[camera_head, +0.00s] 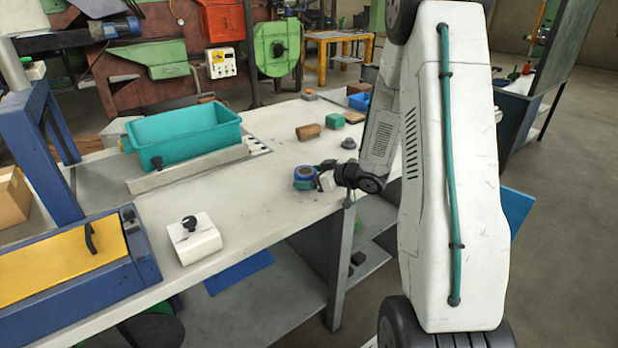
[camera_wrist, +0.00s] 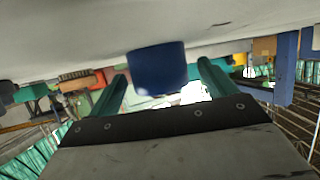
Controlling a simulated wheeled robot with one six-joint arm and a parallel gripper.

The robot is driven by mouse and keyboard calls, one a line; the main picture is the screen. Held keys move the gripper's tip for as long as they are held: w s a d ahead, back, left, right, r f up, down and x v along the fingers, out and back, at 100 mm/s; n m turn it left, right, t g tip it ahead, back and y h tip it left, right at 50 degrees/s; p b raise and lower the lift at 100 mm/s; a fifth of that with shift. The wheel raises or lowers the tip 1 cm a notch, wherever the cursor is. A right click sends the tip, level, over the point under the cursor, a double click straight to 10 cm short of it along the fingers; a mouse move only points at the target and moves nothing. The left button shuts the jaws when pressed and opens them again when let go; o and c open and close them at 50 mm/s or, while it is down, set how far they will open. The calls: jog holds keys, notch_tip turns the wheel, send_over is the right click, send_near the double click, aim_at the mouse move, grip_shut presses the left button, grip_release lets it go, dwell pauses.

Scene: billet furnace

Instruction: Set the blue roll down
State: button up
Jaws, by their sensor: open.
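The blue roll (camera_head: 304,175) rests on the pale bench top (camera_head: 262,200) near its front edge, in the head view. My gripper (camera_head: 322,178) is low over the bench, just right of the roll. In the wrist view, which looks upside down, the blue roll (camera_wrist: 157,70) touches the bench surface (camera_wrist: 110,35). The two teal fingers of my gripper (camera_wrist: 163,76) are open. The roll lies between and just beyond their tips, with a visible gap on each side. The roll's far side is hidden.
A teal bin (camera_head: 185,135) stands on the left behind a low grey strip. A brown block (camera_head: 308,131), a green block (camera_head: 335,120) and a small grey knob-like part (camera_head: 349,143) lie behind the roll. A white block with a black knob (camera_head: 194,238) sits front left. Bench is clear left of the roll.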

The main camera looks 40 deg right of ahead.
jog(key=v, duration=1)
jog(key=shift+s+d+r, duration=0.1)
jog(key=shift+s, duration=0.15)
jog(key=shift+r, duration=0.15)
jog(key=s+a+r+m+g+h, duration=0.2)
jog(key=a+r+m+g+h, duration=0.15)
jog(key=r+h, duration=0.7)
jog(key=s+a+r+g+y, duration=0.2)
jog(key=s+a+g+y, duration=0.1)
jog(key=s+a, duration=0.6)
jog(key=s+a+r+g+y, duration=0.3)
jog(key=s+a+g, duration=0.2)
jog(key=s+a, duration=0.5)
jog(key=s, duration=0.5)
jog(key=shift+s+a+m, duration=0.15)
jog(key=shift+a+m, duration=0.15)
jog(key=shift+m, duration=0.05)
